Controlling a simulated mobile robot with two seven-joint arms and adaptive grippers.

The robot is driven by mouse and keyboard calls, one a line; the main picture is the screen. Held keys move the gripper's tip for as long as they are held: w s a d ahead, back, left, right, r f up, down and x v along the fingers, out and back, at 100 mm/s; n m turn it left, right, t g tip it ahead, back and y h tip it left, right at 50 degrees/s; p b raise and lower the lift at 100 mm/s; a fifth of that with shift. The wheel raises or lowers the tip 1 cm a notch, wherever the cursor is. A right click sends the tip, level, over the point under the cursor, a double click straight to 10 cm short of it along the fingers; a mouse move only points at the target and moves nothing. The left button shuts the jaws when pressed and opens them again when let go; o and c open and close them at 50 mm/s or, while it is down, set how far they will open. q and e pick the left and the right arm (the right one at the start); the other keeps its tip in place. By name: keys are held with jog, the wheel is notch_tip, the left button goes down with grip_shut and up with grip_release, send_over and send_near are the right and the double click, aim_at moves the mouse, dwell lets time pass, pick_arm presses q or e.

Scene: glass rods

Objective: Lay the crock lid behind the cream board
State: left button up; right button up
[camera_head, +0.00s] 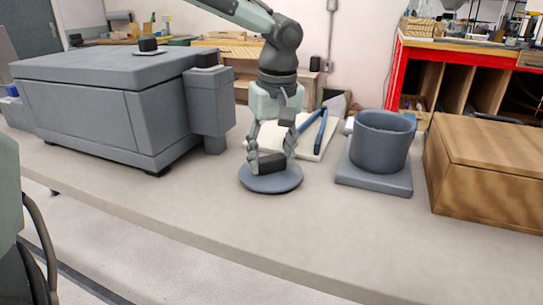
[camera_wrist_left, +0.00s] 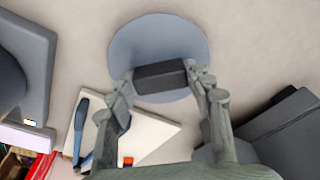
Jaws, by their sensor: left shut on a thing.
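The crock lid (camera_head: 270,183) is a flat blue-grey disc with a dark block handle. It is at the table's front middle in the head view, and it also shows in the left wrist view (camera_wrist_left: 160,40). My left gripper (camera_head: 272,162) points down and is shut on the dark handle (camera_wrist_left: 160,76), a finger at each end. Whether the lid touches the table I cannot tell. The cream board (camera_head: 315,152) lies behind the lid and gripper, partly hidden by them, with blue-handled tongs or pliers on it. My right gripper is not in view.
A blue-grey crock (camera_head: 381,142) stands on a square base (camera_head: 372,178) right of the board. A wooden box (camera_head: 490,170) is at the far right. A large grey machine (camera_head: 110,110) fills the left. The table front is clear.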

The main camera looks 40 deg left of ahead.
aim_at(275, 176)
pick_arm(q)
jog(key=shift+f, duration=0.15)
jog(key=o, duration=1.3)
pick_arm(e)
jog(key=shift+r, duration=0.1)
pick_arm(q)
jog(key=r, duration=0.4)
jog(key=d+r, duration=0.1)
jog(key=r, duration=0.3)
jog(key=s+r, duration=0.1)
jog(key=r, duration=0.3)
jog(key=shift+d+r+p, duration=0.1)
jog(key=shift+d+p, duration=0.2)
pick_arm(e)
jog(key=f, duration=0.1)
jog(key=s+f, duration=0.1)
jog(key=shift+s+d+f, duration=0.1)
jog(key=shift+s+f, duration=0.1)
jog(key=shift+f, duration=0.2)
